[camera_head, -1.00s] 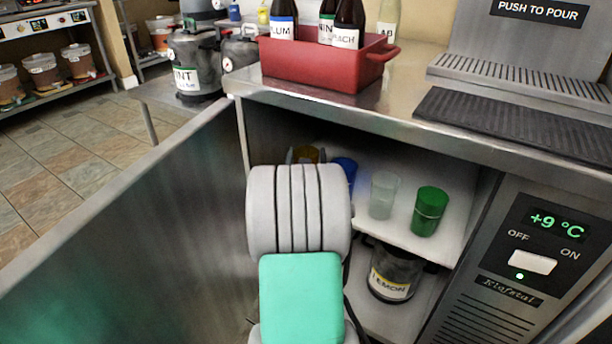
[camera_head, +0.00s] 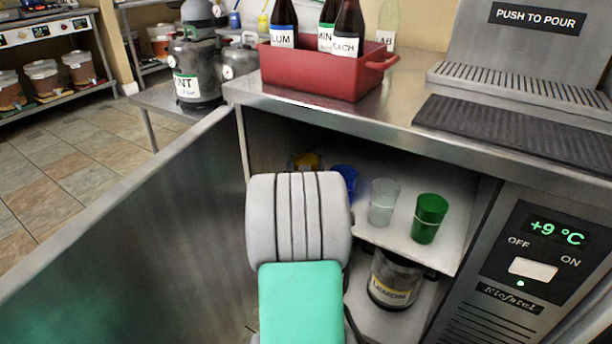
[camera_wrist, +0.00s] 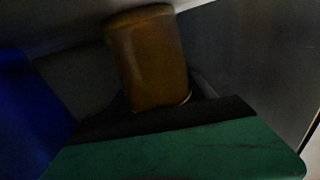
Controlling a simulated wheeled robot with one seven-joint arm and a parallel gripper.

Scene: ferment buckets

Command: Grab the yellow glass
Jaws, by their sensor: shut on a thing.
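The yellow glass (camera_head: 308,159) is in the open cabinet, at the left of the upper shelf's row of glasses. In the head view my arm hides its lower part. In the wrist view the yellow glass (camera_wrist: 148,55) looks amber and slightly tilted, and sits between the dark fingers of my gripper (camera_wrist: 158,92). My gripper is shut on it. Whether the glass touches the shelf cannot be told. A blue glass (camera_head: 345,176) stands just to its right; it also shows at the left edge of the wrist view (camera_wrist: 30,115).
A clear glass (camera_head: 383,203) and a green glass (camera_head: 429,219) stand further right on the shelf (camera_head: 400,240). A dark container labelled LEMON (camera_head: 394,282) stands below. The open cabinet door (camera_head: 130,230) is on the left. A red crate with bottles (camera_head: 320,72) sits on the counter above.

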